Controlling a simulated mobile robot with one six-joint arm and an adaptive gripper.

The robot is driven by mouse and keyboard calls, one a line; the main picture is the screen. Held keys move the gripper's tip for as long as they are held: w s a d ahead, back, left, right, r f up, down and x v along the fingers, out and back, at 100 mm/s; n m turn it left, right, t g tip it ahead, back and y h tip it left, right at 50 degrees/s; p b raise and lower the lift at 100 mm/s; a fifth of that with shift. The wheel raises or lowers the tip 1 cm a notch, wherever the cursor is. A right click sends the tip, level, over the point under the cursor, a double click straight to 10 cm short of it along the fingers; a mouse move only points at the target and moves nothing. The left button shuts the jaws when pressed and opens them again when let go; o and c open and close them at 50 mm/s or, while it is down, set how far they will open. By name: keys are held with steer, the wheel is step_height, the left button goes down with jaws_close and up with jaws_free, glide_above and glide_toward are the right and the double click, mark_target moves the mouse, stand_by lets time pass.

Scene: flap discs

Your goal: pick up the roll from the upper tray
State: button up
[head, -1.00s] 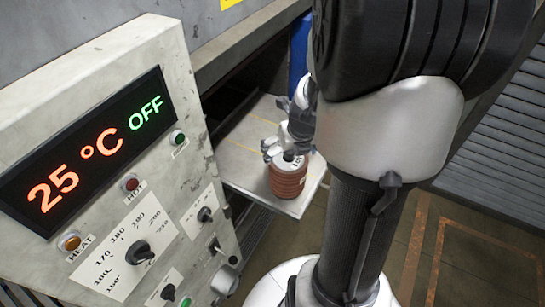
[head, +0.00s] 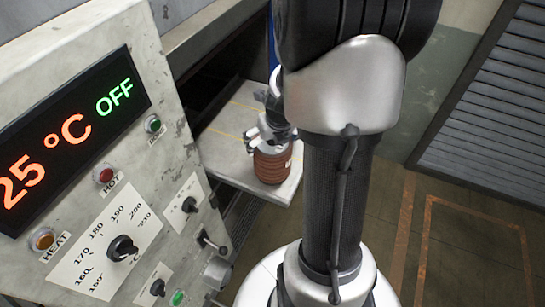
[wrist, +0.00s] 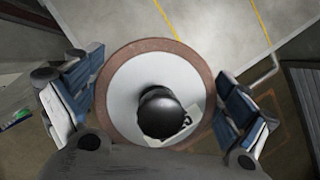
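The roll (head: 272,167) is an upright, ribbed reddish-brown cylinder on the light grey tray (head: 226,150), close to its front right corner. In the wrist view the roll (wrist: 108,112) shows from above, with a pale round top, a brown rim, a black dome at its centre and a marked paper label. My gripper (head: 272,137) is directly above it, pointing down. In the wrist view my gripper (wrist: 158,97) is open, with one finger on each side of the roll. Whether the pads touch its sides I cannot tell. The gripper hides the roll's top in the head view.
A control panel (head: 178,160) with a display reading 25 °C OFF, knobs and lamps stands left of the tray. The tray comes out of a dark opening behind it. A slatted shutter (head: 490,110) is at right. Floor is open at the lower right.

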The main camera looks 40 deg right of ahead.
steer(key=c, duration=1.2)
steer(key=shift+r, duration=0.1)
steer(key=shift+c, duration=0.4)
steer(key=shift+w+r, duration=0.1)
